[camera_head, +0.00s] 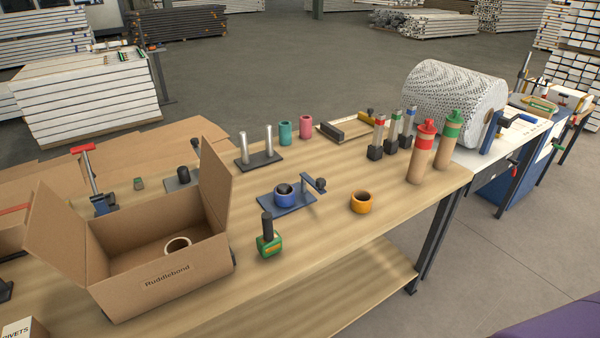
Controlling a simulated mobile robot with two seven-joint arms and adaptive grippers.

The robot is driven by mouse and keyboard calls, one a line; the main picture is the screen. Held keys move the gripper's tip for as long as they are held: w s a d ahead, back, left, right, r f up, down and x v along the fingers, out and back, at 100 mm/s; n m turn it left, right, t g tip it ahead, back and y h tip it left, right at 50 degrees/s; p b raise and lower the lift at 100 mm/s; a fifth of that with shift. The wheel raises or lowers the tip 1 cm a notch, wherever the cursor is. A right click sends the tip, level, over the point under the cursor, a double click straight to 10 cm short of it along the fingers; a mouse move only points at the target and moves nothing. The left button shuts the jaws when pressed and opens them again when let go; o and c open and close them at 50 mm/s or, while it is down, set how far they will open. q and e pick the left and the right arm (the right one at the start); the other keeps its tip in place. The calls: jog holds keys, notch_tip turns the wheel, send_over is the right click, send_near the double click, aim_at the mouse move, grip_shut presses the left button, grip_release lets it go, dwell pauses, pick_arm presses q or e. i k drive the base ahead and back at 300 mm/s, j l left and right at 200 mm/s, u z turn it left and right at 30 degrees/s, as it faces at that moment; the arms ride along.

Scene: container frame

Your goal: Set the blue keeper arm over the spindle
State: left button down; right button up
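A fixture with a blue base plate (272,203) lies on the wooden workbench near the middle. A blue ring (284,198) sits on it, with a dark top that looks like the spindle or a core inside it. A thin keeper arm (309,181) stands at the plate's right side, swung clear of the ring, with a dark knob (320,184) near it. The arm's colour looks grey-blue, and its hinge is too small to make out. Neither of my grippers shows in the head view.
An orange ring (361,203) stands right of the fixture, and a green block with a dark handle (268,240) stands in front. An open cardboard box (165,283) holds a pale ring at left. Behind is a two-post stand (262,160). Red- and green-topped bottles (421,155) stand at right.

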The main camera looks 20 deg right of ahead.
aim_at(320, 184)
jog(key=l+u, duration=0.35)
jog(key=l, duration=0.15)
jog(key=l+u, duration=0.35)
jog(key=l, duration=0.2)
jog(key=l+u, duration=0.1)
jog(key=l, duration=0.25)
jog(key=k+l+u, duration=0.1)
jog(key=l, duration=0.25)
jog(key=k+l, duration=0.15)
jog(key=l, duration=0.2)
jog(key=k+l, duration=0.1)
jog(key=l, duration=0.7)
jog(key=k+l+u, duration=0.1)
jog(key=l, duration=0.25)
jog(key=k+l, duration=0.15)
jog(key=l, duration=0.25)
